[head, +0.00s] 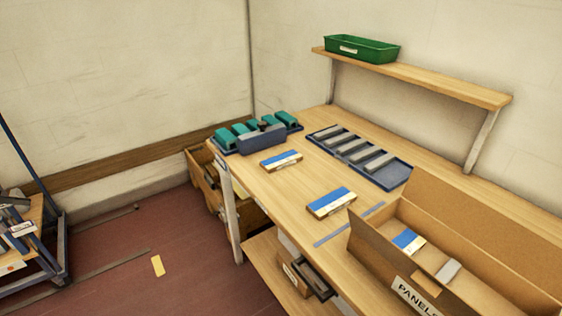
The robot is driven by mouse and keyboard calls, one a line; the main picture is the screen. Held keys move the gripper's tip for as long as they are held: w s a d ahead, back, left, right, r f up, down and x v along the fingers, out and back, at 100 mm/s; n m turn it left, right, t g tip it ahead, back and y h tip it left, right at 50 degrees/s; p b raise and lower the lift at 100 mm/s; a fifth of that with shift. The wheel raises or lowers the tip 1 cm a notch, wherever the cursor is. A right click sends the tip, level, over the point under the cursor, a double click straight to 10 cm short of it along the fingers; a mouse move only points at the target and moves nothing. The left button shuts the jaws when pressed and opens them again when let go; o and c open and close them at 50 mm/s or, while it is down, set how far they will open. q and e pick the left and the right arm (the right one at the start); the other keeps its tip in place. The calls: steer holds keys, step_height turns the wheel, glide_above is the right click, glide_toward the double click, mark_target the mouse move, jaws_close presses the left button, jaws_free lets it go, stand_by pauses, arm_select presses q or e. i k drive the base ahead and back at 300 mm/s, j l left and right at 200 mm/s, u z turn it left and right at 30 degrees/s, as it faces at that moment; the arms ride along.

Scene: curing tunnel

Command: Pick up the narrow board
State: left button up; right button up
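Two flat boards, each with a blue band and a pale, marked edge, lie apart on the wooden bench. One board (281,161) lies farther back, near the blue rack; the other board (332,202) lies closer, left of the cardboard box. The farther one looks smaller, but I cannot tell for sure which is the narrow board. A similar blue and white piece (408,241) lies inside the cardboard box (400,268) marked "PANELS". Neither of my grippers shows in the head view.
A blue tray (393,178) with several grey bars and a rack of teal blocks (248,133) stand on the bench (300,183). A green bin (361,49) sits on the raised shelf (430,80). A cart (35,240) stands at left. A yellow piece (157,265) lies on the open floor.

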mark_target(270, 165)
steer(key=i+j, duration=0.15)
steer(key=j, duration=0.25)
steer(key=i+j, duration=0.2)
steer(key=j, duration=0.2)
steer(key=i+j, duration=0.15)
steer(key=j, duration=0.25)
steer(key=i+j, duration=0.15)
steer(key=j, duration=0.25)
steer(key=z, duration=1.7)
steer(key=j, duration=0.1)
